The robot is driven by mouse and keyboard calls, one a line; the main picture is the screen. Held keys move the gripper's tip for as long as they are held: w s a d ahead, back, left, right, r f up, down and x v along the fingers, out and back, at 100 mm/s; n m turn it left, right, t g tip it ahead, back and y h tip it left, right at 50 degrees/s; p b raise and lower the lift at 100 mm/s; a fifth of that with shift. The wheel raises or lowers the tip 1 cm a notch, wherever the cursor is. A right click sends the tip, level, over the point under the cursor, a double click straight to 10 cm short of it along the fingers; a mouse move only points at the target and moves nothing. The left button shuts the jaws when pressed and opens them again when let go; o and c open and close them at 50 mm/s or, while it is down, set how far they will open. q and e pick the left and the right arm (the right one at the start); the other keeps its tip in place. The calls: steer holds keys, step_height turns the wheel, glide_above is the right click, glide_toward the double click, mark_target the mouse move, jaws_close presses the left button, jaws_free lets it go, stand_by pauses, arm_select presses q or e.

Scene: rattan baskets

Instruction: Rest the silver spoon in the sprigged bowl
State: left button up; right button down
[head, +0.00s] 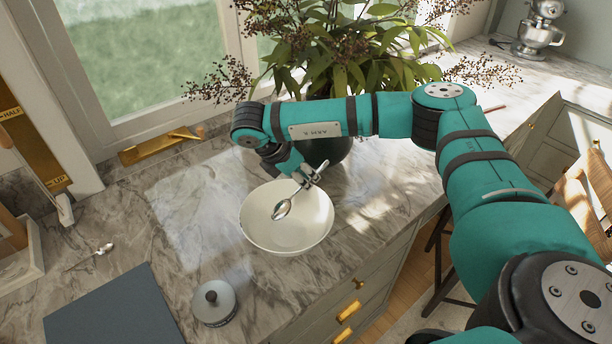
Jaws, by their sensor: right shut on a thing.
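The bowl (264,233) is pale and round and stands on the marble counter, left of the picture's middle. No sprig pattern can be made out on it at this size. The silver spoon (282,209) is over the bowl, its bowl end pointing down and left, its handle rising up and right. Whether the spoon touches the bowl cannot be told. My right gripper (308,180) is at the bowl's upper right rim, shut on the spoon's handle. My left gripper is not in view.
Another spoon (91,256) lies on the counter at the left. A dark grey board (112,312) and a round knobbed lidded thing (214,303) lie in front. A leafy potted plant (345,70) stands behind my right arm. Bare marble (185,225) lies left of the bowl.

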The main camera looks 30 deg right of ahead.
steer(key=shift+f+b, duration=2.8)
steer(key=shift+f, duration=0.45)
steer(key=shift+f+b, duration=0.5)
steer(key=shift+b, duration=0.05)
steer(key=c, duration=1.3)
jaws_free()
steer(key=shift+c, duration=0.2)
steer(key=v, duration=1.2)
